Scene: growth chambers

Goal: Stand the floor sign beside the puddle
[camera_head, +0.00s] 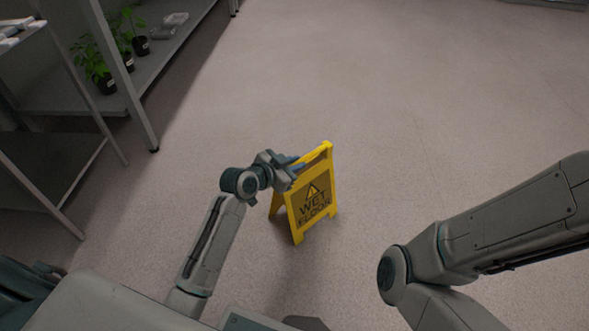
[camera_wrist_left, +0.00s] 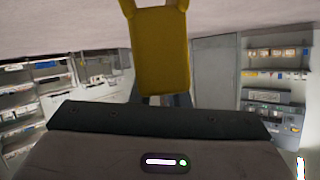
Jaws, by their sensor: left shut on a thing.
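The yellow floor sign (camera_head: 312,205) with "WET FLOOR" lettering and a warning triangle is upright, its legs spread, near the middle of the head view. Whether its feet touch the floor is hard to tell. My left gripper (camera_head: 296,165) is shut on the sign near its top edge, from the left side. In the left wrist view a yellow panel of the sign (camera_wrist_left: 161,55) stands out right beyond the fingers. I cannot make out a puddle in either view. My right arm enters at the right, but its gripper is out of view.
A grey shelf rack (camera_head: 120,95) with potted plants (camera_head: 104,75) and clear trays (camera_head: 163,32) stands at upper left. A second rack (camera_head: 60,150) is nearer at the left edge. The floor (camera_head: 430,110) beyond and right of the sign is open.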

